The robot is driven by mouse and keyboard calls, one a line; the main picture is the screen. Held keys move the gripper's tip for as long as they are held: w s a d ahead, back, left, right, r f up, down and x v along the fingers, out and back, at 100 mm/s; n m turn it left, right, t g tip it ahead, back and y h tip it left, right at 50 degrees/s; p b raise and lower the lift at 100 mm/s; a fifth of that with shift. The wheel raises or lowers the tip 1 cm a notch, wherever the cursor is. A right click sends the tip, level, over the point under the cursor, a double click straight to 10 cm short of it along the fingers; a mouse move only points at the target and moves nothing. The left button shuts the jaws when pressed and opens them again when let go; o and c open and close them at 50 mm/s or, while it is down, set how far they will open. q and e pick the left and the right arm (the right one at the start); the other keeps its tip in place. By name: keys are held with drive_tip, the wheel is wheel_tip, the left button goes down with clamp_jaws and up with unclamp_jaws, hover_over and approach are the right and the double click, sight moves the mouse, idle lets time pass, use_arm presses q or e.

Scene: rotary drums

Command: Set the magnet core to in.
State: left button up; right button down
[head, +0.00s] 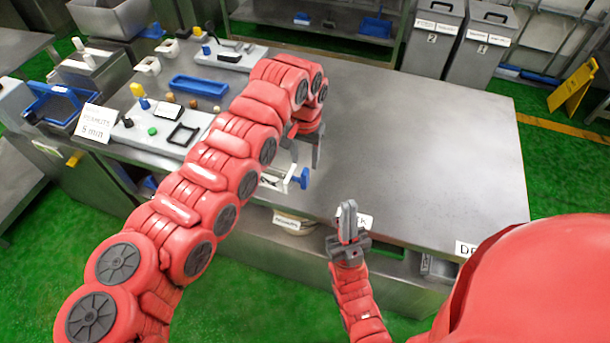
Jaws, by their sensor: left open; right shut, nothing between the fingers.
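My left gripper (305,150) is at the end of the long red arm, pointing down over the front middle of the table. Its grey fingers are apart, with nothing seen between them. A white frame-like piece with a blue end (302,179) is just below and left of it, partly hidden by the arm; no contact is clear. I cannot tell for certain whether this holds the magnet core, or whether the core is in or out. My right gripper (348,218) is shut and empty, upright at the table's front edge.
The steel table (430,140) is bare on the right. Grey bins (432,35) and a yellow floor sign (573,87) stand behind.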

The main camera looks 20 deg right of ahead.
sight(305, 171)
use_arm(q)
wheel_tip(305, 171, up, 8)
drive_tip(key=b, duration=0.1)
drive_tip(key=shift+r+b, duration=0.2)
drive_tip(key=shift+b, duration=0.2)
